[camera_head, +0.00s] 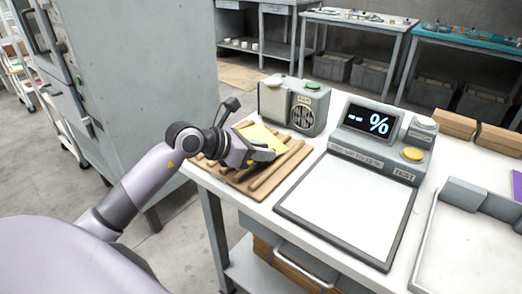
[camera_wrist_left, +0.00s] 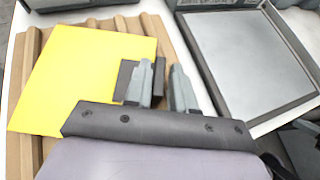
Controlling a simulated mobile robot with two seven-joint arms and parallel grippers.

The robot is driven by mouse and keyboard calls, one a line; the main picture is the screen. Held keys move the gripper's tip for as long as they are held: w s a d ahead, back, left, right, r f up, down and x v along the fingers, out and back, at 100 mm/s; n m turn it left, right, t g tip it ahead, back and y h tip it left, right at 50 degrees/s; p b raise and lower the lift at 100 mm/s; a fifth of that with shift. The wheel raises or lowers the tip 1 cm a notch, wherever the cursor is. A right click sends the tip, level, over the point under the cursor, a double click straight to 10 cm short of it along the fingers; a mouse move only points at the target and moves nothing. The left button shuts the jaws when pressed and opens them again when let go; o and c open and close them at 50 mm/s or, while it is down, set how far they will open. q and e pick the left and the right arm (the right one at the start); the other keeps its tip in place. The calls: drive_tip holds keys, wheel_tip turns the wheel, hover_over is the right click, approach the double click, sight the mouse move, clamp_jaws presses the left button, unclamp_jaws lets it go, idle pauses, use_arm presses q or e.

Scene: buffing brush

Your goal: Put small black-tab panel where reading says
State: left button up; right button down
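A yellow panel (camera_head: 262,138) lies on the ribbed wooden rack (camera_head: 238,181) at the table's left end; it also shows in the left wrist view (camera_wrist_left: 85,75). Its black tab (camera_wrist_left: 124,78) sticks out at its right edge, partly hidden by a finger. My left gripper (camera_head: 262,154) is over the rack at the tab. In the left wrist view its two grey fingers (camera_wrist_left: 164,86) stand apart, one overlapping the tab, with no clear grip on it. The tester display (camera_head: 367,121) reads "-- %". My right gripper is not in view.
A bare white plate in a dark frame (camera_head: 283,208) lies before the tester, right of the rack. A grey box with a green button (camera_head: 313,86) stands behind the rack. A grey-walled tray (camera_head: 427,262) and wooden blocks (camera_head: 455,125) are at right.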

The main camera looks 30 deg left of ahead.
use_arm(q)
drive_tip(key=shift+o, duration=0.8)
drive_tip(key=shift+s+a+r, duration=0.1)
drive_tip(key=shift+s, duration=0.05)
drive_tip(key=v, duration=1.1)
drive_tip(key=shift+s+b, duration=0.3)
drive_tip(key=shift+a+r, duration=0.1)
drive_tip(key=shift+r, duration=0.05)
